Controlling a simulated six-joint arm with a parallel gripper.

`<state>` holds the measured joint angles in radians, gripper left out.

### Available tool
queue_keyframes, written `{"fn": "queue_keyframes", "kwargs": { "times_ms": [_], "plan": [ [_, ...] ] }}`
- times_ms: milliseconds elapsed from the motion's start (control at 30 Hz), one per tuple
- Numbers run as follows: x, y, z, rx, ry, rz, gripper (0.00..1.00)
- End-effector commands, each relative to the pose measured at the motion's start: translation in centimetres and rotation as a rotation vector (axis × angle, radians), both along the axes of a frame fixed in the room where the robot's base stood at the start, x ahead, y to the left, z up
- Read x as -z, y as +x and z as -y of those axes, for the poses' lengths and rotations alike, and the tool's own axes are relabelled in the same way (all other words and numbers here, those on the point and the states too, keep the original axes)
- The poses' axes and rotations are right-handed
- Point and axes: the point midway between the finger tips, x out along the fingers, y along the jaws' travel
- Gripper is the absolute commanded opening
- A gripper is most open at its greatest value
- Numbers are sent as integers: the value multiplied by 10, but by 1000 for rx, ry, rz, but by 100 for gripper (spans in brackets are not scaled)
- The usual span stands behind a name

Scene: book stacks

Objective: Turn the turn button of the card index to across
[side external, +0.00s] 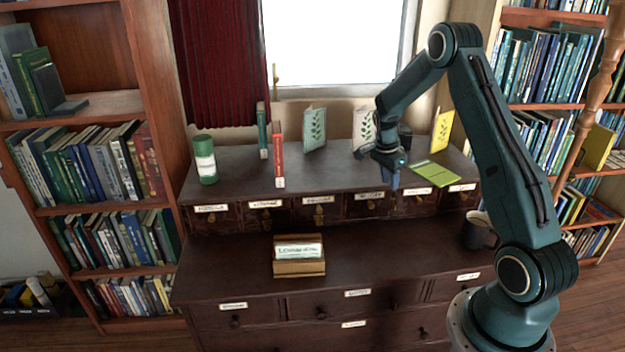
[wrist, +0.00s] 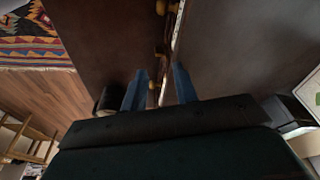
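The card index (side external: 342,209) is a row of small dark drawers with white labels, along the front of the raised back shelf. Small brass fittings show on its fronts, one at a middle drawer (side external: 319,215) and another further left (side external: 265,217). In the wrist view, brass fittings (wrist: 161,51) stick out along the front edge. I cannot tell which is the turn button or how it lies. My gripper (side external: 393,180) is above the front edge of the card index, right of its middle. Its two blue fingers (wrist: 160,70) are apart with nothing held; the edge shows between them.
Upright books, a red one (side external: 279,155) and a green one (side external: 262,130), stand on the shelf, with a green canister (side external: 205,160) and leaf-print cards (side external: 315,130). A green book (side external: 433,173) lies flat near my gripper. A card holder (side external: 299,268) and dark mug (side external: 480,234) are on the lower top.

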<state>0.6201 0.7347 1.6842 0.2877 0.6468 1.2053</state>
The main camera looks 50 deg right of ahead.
Motion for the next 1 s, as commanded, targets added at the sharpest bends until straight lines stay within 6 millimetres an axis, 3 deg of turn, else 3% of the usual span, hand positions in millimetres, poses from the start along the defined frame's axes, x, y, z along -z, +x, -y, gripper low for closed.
{"fn": "queue_keyframes", "kwargs": {
  "times_ms": [800, 1000],
  "plan": [
    [-32, -53, -8, -1023, -108, 25, 29],
    [-38, -60, -13, -1178, -155, 18, 29]
  ]
}}
